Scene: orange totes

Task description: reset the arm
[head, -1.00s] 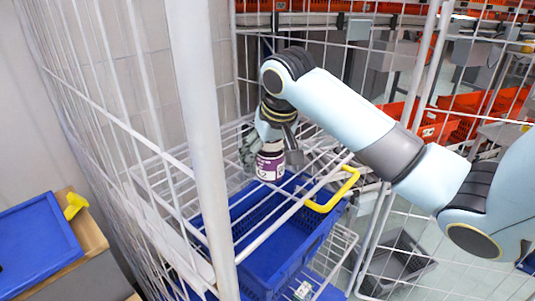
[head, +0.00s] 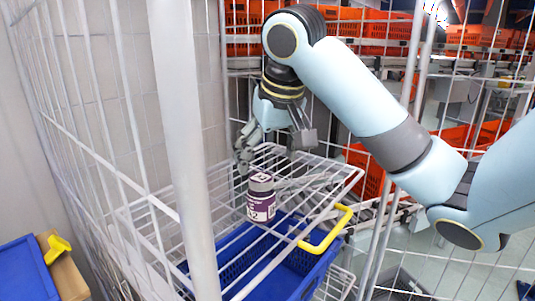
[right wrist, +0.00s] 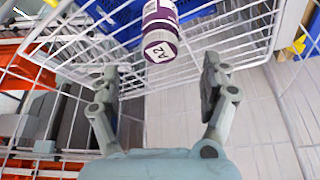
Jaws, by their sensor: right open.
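My right gripper (head: 273,148) hangs over the wire cart, its fingers spread wide with nothing between them. A purple and white bottle with a grey cap (head: 260,198) stands upright on the wire shelf (head: 318,165), below the gripper and apart from it. In the right wrist view the same bottle (right wrist: 158,14) shows its cap marked "A2", beyond the open fingertips (right wrist: 161,72). My left gripper is not in view.
A blue crate (head: 318,270) sits below the shelf, with a yellow handle (head: 326,228) beside it. White mesh walls and a thick post (head: 186,150) surround the arm closely. Orange totes (head: 385,28) stand behind. A blue tray (head: 25,270) is at lower left.

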